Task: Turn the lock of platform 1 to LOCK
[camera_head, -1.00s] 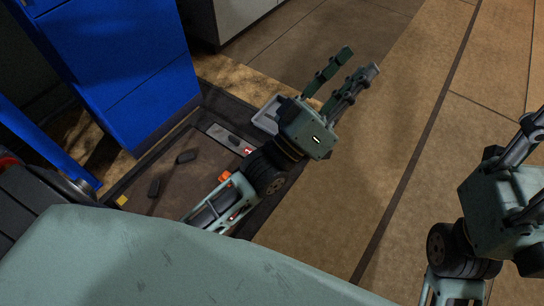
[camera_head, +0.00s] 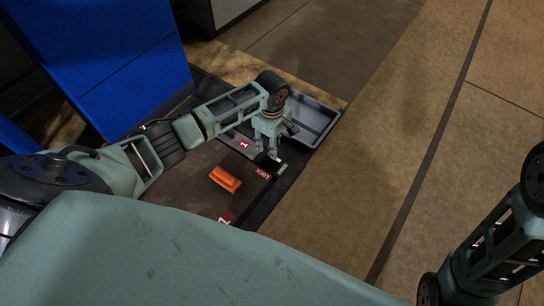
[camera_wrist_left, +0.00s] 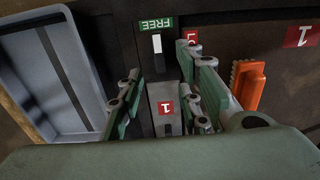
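The lock of platform 1 shows in the left wrist view as a small white pointer (camera_wrist_left: 157,43) on a dark plate. It lies directly below the green FREE label (camera_wrist_left: 155,23). A red label (camera_wrist_left: 192,38), partly hidden by a finger, is to its right. A red "1" tag (camera_wrist_left: 166,107) sits on a metal strip nearby. My left gripper (camera_wrist_left: 160,68) is open, its fingers apart on either side of the pointer. In the head view my left gripper (camera_head: 269,155) points down beside the green label (camera_head: 282,168); whether it touches the lock cannot be told. My right gripper is out of view.
A grey tray (camera_head: 322,117) lies just beyond my left gripper and shows at left in the wrist view (camera_wrist_left: 62,75). An orange block (camera_head: 225,178) rests on the dark platform (camera_head: 190,190). A blue cabinet (camera_head: 120,70) stands at the left. Floor to the right is clear.

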